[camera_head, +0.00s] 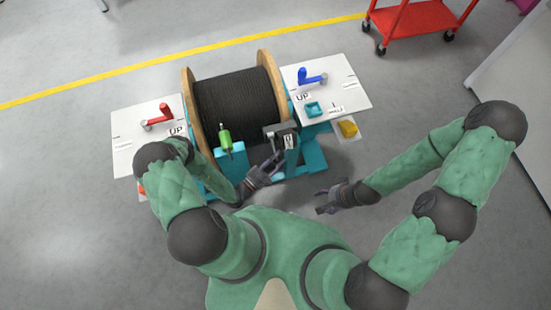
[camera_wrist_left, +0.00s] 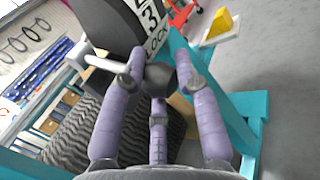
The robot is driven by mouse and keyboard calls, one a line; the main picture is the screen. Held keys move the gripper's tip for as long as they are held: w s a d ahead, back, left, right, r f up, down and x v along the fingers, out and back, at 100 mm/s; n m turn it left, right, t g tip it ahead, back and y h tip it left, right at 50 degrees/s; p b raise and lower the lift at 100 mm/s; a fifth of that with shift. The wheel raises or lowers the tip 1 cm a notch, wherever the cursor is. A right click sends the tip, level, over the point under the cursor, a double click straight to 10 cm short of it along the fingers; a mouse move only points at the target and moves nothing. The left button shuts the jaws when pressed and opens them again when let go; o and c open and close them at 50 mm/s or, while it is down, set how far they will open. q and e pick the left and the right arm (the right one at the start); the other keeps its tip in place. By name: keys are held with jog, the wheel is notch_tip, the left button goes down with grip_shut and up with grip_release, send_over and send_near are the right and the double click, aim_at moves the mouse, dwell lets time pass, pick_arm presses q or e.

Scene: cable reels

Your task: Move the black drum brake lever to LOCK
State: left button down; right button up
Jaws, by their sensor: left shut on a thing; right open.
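The drum brake is a black housing (camera_head: 272,131) on the teal stand in front of the drum, with a white scale plate (camera_head: 289,142). In the left wrist view the scale plate (camera_wrist_left: 152,30) shows numbers and the word LOCK. My left gripper (camera_head: 277,160) is at the brake. In the left wrist view its purple fingers (camera_wrist_left: 158,80) close around the dark rounded end of the black brake lever (camera_wrist_left: 159,76), just below LOCK. The fingers hide part of the lever, so its exact setting cannot be told. My right gripper (camera_head: 324,205) is open and empty, right of the stand.
A wooden-flanged reel of black cable (camera_head: 238,107) stands behind the brake, with a green-handled part (camera_head: 225,139) in front. White side panels carry a red lever (camera_head: 164,110) and a blue lever (camera_head: 303,76). A yellow block (camera_head: 348,128) sits at right.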

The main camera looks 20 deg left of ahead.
pick_arm(q)
jog(key=shift+f, duration=0.15)
jog(key=c, duration=0.9)
grip_release()
jog(key=shift+v, duration=6)
